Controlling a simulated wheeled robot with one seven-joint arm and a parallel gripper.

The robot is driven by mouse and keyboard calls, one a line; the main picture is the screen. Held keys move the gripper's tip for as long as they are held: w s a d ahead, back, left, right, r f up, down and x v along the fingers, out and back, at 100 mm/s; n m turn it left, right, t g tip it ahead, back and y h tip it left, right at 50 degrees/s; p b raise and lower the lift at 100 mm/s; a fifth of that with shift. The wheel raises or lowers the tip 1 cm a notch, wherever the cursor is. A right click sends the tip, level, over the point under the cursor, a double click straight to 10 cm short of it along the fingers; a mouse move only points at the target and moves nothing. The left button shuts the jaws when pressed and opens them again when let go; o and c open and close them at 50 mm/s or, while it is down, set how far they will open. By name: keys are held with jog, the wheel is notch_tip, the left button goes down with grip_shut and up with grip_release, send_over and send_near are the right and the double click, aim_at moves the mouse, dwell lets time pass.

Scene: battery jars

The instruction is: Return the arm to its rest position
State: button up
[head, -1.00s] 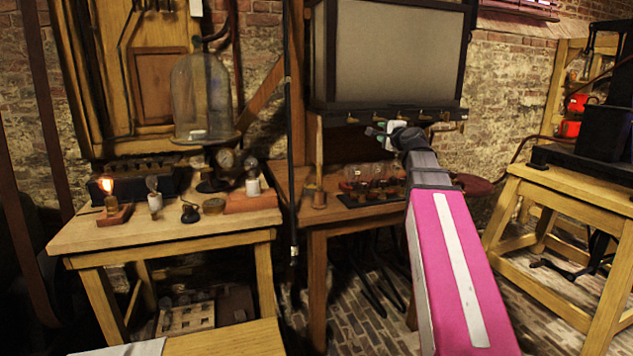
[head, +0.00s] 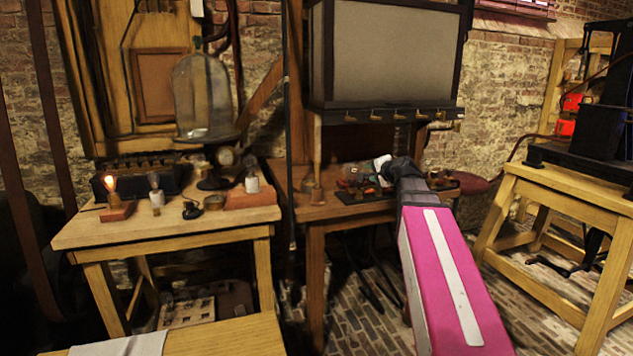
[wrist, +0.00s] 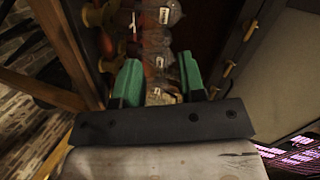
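My pink arm (head: 455,280) reaches forward from the lower right in the head view. My gripper (head: 378,165) is at its far end, low over the middle bench and in front of part of a row of glass jars (head: 350,183). In the wrist view my gripper (wrist: 160,82) has its two green fingers apart, with nothing seen held between them. Labelled glass jars (wrist: 160,55) show beyond and between the fingers; I cannot tell whether any finger touches one.
A large framed screen (head: 388,55) with a row of hooks below it stands above the middle bench (head: 310,213). The left bench (head: 165,233) carries a bell jar (head: 203,95) and a glowing lamp (head: 109,186). A wooden stand (head: 570,200) with black apparatus is at right.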

jog(key=s+a+f+n+g, duration=0.2)
jog(key=s+f+n+g, duration=0.15)
jog(key=f, duration=0.95)
jog(key=s+f+n+g+h, duration=0.2)
jog(key=s+f+g, duration=0.3)
jog(key=s+f, duration=0.5)
jog(key=s+d+f+n+g+h, duration=0.1)
jog(key=s+f+n+g+h, duration=0.2)
jog(key=s+f, duration=0.8)
notch_tip(320, 180, down, 5)
jog(key=shift+s+f+n+g+h, duration=0.2)
jog(key=shift+n+g+h, duration=0.1)
jog(key=shift+n+g, duration=0.7)
